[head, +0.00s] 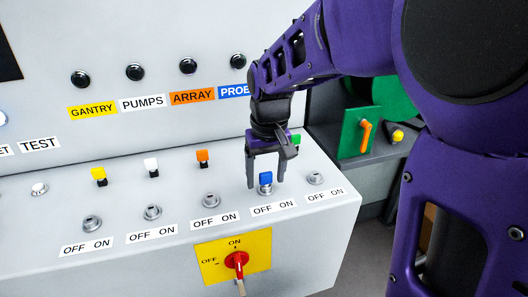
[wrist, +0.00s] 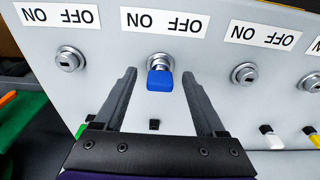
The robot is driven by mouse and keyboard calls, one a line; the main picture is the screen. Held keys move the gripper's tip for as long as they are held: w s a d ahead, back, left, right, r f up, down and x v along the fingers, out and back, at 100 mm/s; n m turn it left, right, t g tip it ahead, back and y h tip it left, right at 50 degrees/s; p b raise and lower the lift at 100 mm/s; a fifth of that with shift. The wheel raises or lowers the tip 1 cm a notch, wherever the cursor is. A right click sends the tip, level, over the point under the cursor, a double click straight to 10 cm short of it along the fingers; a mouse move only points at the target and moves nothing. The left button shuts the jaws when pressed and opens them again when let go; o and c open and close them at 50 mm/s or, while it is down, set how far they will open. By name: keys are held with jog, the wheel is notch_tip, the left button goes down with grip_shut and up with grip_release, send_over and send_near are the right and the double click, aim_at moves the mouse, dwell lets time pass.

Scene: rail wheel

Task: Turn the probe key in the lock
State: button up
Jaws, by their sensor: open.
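The probe key with its blue head (head: 265,179) stands in a lock (head: 265,189) on the sloped grey panel, below the partly hidden blue PROBE label (head: 233,91). In the wrist view the blue key (wrist: 159,80) sits in the round metal lock (wrist: 161,61), beside an OFF ON label (wrist: 164,21). My gripper (head: 265,184) is open, with its fingers on either side of the key. In the wrist view my gripper (wrist: 158,78) shows gaps between both fingers and the blue head; neither finger touches it.
Empty locks (head: 211,200) lie in a row to the left and one to the right (head: 316,178). Yellow (head: 99,174), white (head: 152,165), orange (head: 203,156) and green (head: 296,139) keys stand behind. A red rotary switch (head: 237,260) is on the front face.

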grip_shut()
jog(key=shift+m+p, duration=0.45)
jog(key=shift+m, duration=1.25)
jog(key=shift+r+m+h, duration=0.1)
jog(key=shift+m+h, duration=0.2)
jog(key=shift+m, duration=0.6)
jog(key=shift+m+p, duration=0.35)
jog(key=shift+m, duration=0.55)
jog(key=shift+m+h+p, duration=0.3)
jog(key=shift+m, duration=1.4)
